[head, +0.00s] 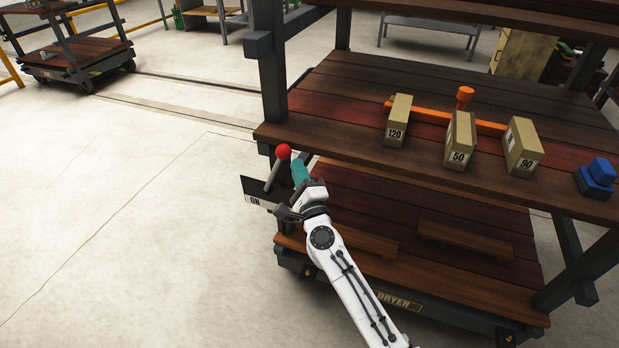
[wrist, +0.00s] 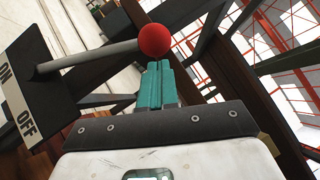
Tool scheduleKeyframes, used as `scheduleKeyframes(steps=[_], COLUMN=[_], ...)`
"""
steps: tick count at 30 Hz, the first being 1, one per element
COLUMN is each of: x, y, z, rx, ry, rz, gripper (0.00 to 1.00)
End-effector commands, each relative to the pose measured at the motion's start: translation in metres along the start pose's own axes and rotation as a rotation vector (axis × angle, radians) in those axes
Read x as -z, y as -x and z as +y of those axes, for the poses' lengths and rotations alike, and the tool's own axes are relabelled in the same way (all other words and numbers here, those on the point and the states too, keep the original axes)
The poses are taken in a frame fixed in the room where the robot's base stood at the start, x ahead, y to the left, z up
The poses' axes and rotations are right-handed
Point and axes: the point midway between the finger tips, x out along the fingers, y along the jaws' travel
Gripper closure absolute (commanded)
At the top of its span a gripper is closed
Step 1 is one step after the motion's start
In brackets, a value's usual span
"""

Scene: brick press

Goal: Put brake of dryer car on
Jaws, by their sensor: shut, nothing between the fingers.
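The dryer car (head: 400,299) is a dark wooden rack on wheels with a DRYER label on its lower edge. Its brake lever (head: 272,175) has a grey rod and a red ball knob (head: 283,151), and stands at the car's left post. My gripper (head: 299,165) has teal fingers, shut and empty. In the wrist view the fingertips (wrist: 160,66) sit right by the red knob (wrist: 154,40); I cannot tell if they touch.
On the upper shelf stand tan blocks marked 120 (head: 398,120), 50 (head: 460,140) and 90 (head: 522,147), an orange bar (head: 430,115) and a blue object (head: 597,178). Another car (head: 75,55) stands at the far left. The floor left of the lever is clear.

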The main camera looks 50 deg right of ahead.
Motion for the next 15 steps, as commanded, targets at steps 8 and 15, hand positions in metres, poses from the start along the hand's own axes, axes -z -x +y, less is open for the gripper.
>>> scheduleKeyframes(steps=[8,15], x=[-0.0067,-0.0066], y=[-0.0060,-0.0058], z=[0.0007,0.0005], rx=[-0.001,-0.001], ry=[0.000,0.000], rz=[0.000,0.000], gripper=[1.00,1.00])
